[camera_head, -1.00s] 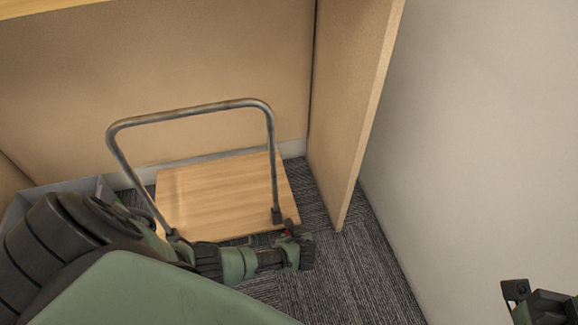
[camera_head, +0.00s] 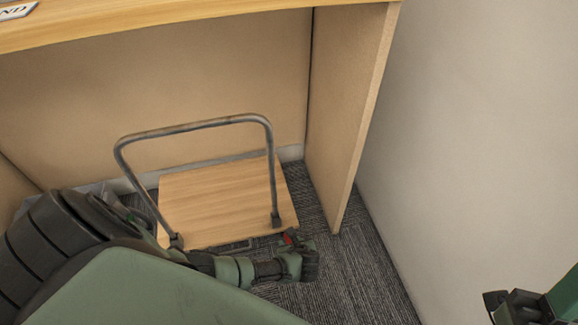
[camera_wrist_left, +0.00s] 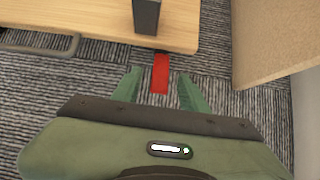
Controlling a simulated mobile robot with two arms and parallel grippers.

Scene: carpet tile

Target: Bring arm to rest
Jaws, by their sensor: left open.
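My left arm comes in from the left in the head view, and its gripper (camera_head: 303,262) is low over the carpet by the front right corner of a wooden cart. In the left wrist view the two green fingers of the left gripper (camera_wrist_left: 160,88) are spread apart with nothing held between them. A red pedal (camera_wrist_left: 161,73) on the cart's edge shows beyond and between the fingertips. Part of my right arm (camera_head: 530,305) shows at the lower right of the head view; its fingertips cannot be made out clearly.
The flat cart (camera_head: 215,200) with a grey tube handle (camera_head: 195,128) stands under a wooden desk (camera_head: 200,22). A side panel (camera_head: 345,110) and a pale wall (camera_head: 470,130) bound the right. Bare carpet (camera_head: 365,270) lies in front. A grey bin (camera_head: 95,188) is partly hidden by my arm.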

